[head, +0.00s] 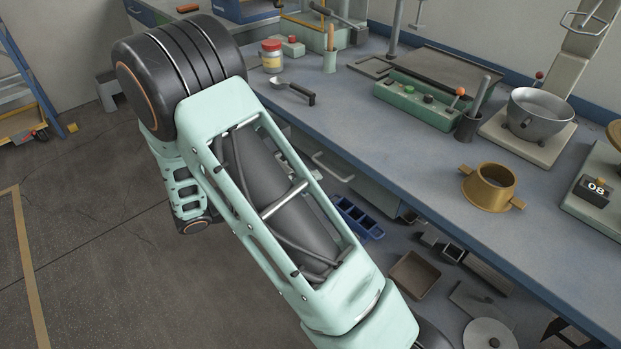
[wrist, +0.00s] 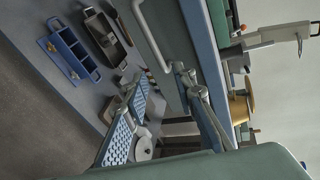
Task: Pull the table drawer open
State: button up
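The drawer (head: 372,192) is a grey-green front under the bench top, and it looks shut. Its pale bar handle (head: 332,170) shows just right of my arm in the head view. In the wrist view the handle (wrist: 151,36) runs along the drawer front (wrist: 172,28) at the upper middle. My gripper (wrist: 162,76) is open, with its two fingers apart and a textured pad on the left one. The handle's lower end is close to the fingertips; I cannot tell if they touch. In the head view my arm hides most of the gripper.
The blue bench top (head: 400,155) carries a ladle (head: 292,91), a green control box (head: 425,100), a steel bowl (head: 540,112) and a brass collar (head: 489,187). Below it are a blue divided tray (head: 357,217) and a brown tray (head: 414,275). Open floor (head: 90,220) lies left.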

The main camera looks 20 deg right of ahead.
aim_at(327, 169)
jog(key=w+d+f+n+b, duration=0.1)
jog(key=d, duration=0.1)
jog(key=w+d+n+t+b, duration=0.1)
jog(key=w+d, duration=0.1)
jog(key=d, duration=0.1)
jog(key=w+d+f+n+t+b, duration=0.1)
jog(key=w+d, duration=0.1)
jog(key=shift+w+d+f+h, duration=0.15)
jog(key=shift+d+f+h, duration=0.1)
jog(key=shift+f+h, duration=0.1)
grip_shut()
dwell(0.4)
